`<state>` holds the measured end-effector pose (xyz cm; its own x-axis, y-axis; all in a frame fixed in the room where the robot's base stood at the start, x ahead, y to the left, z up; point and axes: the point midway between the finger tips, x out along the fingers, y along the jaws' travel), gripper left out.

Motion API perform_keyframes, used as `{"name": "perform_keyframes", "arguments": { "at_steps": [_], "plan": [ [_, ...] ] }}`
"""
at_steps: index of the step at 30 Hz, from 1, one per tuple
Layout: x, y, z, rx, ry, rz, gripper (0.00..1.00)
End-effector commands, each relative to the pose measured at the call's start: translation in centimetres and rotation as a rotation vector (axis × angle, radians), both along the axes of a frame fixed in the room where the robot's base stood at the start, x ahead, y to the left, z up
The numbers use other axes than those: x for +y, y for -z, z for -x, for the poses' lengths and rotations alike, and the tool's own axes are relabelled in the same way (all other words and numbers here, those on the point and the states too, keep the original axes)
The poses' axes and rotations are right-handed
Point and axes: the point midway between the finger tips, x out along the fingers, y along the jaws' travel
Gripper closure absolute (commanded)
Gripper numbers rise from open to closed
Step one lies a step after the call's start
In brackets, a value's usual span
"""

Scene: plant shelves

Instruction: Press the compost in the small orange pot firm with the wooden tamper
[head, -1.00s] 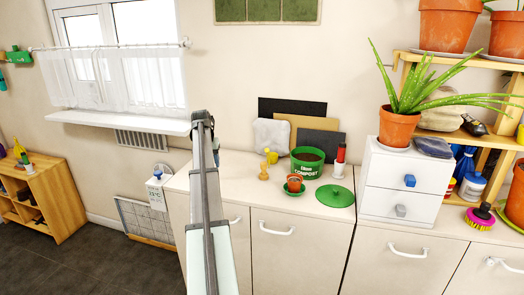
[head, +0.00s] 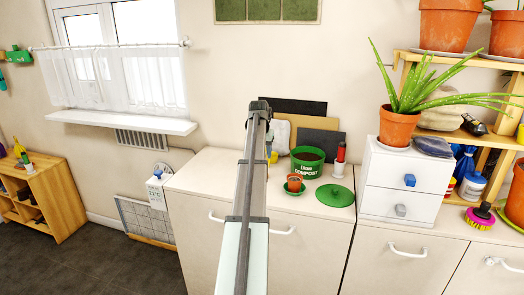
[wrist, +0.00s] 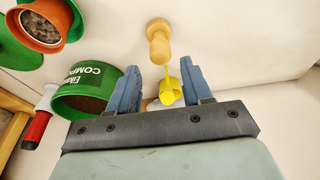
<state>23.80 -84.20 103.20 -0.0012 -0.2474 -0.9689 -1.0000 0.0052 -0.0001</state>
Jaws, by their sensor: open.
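The wooden tamper (wrist: 158,42) shows in the wrist view, pale and round-ended, just beyond my fingertips. In the head view my arm hides it. My gripper (wrist: 160,72) is open, with nothing held between its blue fingers. The small orange pot (head: 294,182) stands on a green saucer on the cabinet top. In the wrist view the pot (wrist: 35,27) is at the upper left, with dark, grainy compost (wrist: 42,25) inside.
A green compost tub (head: 307,164) stands behind the pot. A small yellow object (wrist: 172,88) lies in line between my fingers, beyond them. A green lid (head: 335,196), a red-topped item (head: 340,156) and white drawers (head: 398,190) are to the right.

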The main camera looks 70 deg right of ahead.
Motion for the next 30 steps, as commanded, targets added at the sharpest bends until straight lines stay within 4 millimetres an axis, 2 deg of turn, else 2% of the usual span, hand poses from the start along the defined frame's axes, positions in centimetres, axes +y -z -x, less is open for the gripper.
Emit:
{"name": "perform_keyframes", "arguments": {
  "at_steps": [18, 30],
  "plan": [
    [-1.3, 5.1, 0.0, 0.000, 0.000, -0.001, 0.51],
    [-1.4, 5.5, 0.0, 0.000, 0.000, 0.000, 0.53]
  ]
}}
